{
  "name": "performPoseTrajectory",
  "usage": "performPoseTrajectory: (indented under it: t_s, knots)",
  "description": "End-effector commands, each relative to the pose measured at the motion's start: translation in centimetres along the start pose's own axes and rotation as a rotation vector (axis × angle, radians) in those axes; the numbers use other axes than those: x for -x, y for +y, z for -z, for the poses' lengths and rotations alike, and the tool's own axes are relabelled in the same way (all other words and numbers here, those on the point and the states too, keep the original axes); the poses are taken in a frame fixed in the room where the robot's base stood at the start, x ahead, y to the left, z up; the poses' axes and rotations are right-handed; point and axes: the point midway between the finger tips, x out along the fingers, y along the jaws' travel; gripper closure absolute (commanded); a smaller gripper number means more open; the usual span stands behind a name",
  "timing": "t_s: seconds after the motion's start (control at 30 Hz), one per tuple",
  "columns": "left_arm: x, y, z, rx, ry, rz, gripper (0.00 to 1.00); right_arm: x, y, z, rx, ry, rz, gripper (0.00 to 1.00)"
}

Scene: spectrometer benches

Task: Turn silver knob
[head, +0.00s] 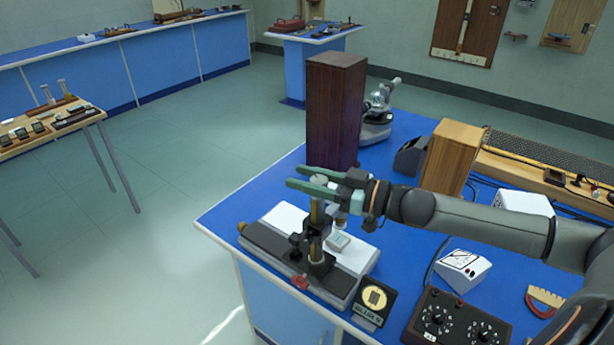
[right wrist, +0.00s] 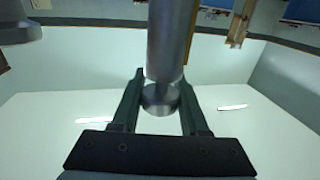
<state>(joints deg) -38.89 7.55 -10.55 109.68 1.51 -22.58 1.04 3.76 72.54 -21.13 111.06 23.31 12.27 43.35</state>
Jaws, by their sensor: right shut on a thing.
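My right gripper (head: 312,180) reaches in from the right above a black stand on the blue bench. In the right wrist view its two dark green fingers (right wrist: 160,92) stand on either side of a round silver knob (right wrist: 160,103), shut on it. A thick silver cylinder (right wrist: 172,40) lies in front of the knob in that view and hides part of it. My left gripper is not in view.
The stand is on a black rail (head: 270,250) at the bench's front left. A tall dark wooden box (head: 335,110) stands close behind my gripper. A white meter (head: 462,270), a black dial box (head: 440,318) and a small framed plaque (head: 374,303) sit to the right.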

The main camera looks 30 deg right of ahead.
Motion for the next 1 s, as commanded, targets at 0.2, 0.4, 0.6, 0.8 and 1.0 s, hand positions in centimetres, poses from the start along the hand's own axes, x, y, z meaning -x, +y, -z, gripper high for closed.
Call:
performPoseTrajectory:
  t_s: [0.2, 0.4, 0.6, 0.8, 1.0]
  knots:
    - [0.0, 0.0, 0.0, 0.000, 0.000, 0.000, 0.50, 0.0, -0.1, 0.3, 0.009, 0.003, 0.126, 1.00]
    - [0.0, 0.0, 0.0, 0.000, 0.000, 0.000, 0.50, 0.0, -0.5, 0.2, 0.004, 0.002, 0.247, 1.00]
    - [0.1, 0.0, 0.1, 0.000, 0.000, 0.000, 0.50, 0.1, -0.8, 0.1, 0.003, 0.002, 0.383, 1.00]
    - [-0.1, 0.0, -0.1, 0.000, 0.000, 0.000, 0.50, 0.2, -1.3, 0.1, 0.003, 0.003, 0.568, 1.00]
    - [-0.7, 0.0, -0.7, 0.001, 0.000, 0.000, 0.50, 0.5, -1.8, -0.1, 0.002, 0.003, 0.759, 1.00]
